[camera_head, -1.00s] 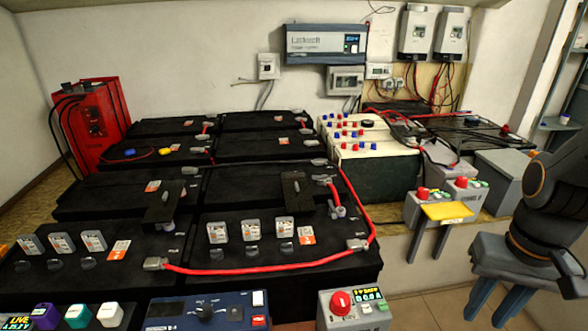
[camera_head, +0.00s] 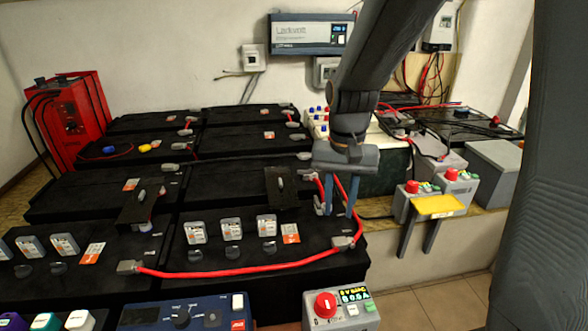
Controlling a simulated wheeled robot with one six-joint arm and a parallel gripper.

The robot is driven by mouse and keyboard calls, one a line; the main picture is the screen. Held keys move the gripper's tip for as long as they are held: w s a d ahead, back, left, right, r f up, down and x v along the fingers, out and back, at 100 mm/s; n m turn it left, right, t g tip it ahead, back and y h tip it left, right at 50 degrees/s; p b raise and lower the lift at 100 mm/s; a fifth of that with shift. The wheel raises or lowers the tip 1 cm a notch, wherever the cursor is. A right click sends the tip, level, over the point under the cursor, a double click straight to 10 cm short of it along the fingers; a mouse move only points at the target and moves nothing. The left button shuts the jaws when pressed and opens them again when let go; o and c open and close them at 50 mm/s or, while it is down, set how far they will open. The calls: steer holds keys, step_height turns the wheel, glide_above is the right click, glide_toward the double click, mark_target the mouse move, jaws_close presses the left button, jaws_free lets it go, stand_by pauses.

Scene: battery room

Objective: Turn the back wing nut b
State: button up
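My gripper (camera_head: 337,208) points down at the right end of the front batteries, its two blue fingers apart with no object seen held between them. A small grey fitting (camera_head: 320,206), possibly a wing nut, shows by the left finger at the end of the red cable; it is partly hidden, and I cannot tell whether they touch. A similar grey-purple fitting (camera_head: 146,226) sits on the left battery, below a black plate (camera_head: 139,205). I cannot tell for sure which fitting is wing nut b.
A long red cable (camera_head: 240,271) loops along the front battery's top and up its right side. A grey box with red knobs and a yellow plate (camera_head: 436,206) stands to the right. A blue panel (camera_head: 180,314) and a red-knob box (camera_head: 326,304) line the front.

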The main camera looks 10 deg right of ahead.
steer(key=w+f+m+b, duration=0.1)
steer(key=w+m+b, duration=0.45)
steer(key=w, duration=1.55)
steer(key=m+b, duration=0.1)
steer(key=m, duration=0.7)
glide_above(308, 174)
steer(key=a, duration=0.2)
steer(key=shift+w+d+f, duration=0.1)
steer(key=shift+w+f, duration=0.1)
steer(key=shift+f, duration=0.85)
steer(key=shift+m, duration=0.25)
steer(key=shift+f, duration=3.8)
jaws_close()
